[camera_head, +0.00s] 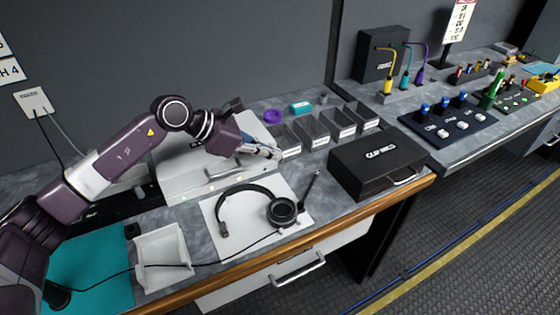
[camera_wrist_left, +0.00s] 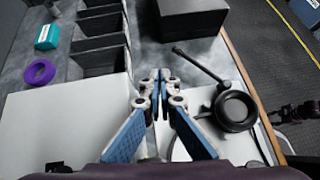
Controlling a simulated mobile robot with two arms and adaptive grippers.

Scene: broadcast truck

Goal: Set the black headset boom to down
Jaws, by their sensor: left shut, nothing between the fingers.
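The black headset (camera_head: 246,192) lies on a white sheet (camera_head: 218,238) near the front of the counter. Its headband arcs to the left, and its ear cup (camera_head: 284,212) is on the right. The thin boom (camera_head: 311,187) angles up and away from the ear cup, toward the back right. In the left wrist view the ear cup (camera_wrist_left: 234,110) and boom (camera_wrist_left: 200,65) show at the right, beside the fingers. My left gripper (camera_head: 276,153) is shut and empty, behind the headset and apart from it. My right gripper is not in view.
A black case (camera_head: 377,160) stands right of the headset. Several grey bins (camera_head: 312,130) line the back. A white slanted box (camera_head: 210,165) lies beneath my left arm. A white tray (camera_head: 163,255) is at the front left. A cable runs along the counter's front.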

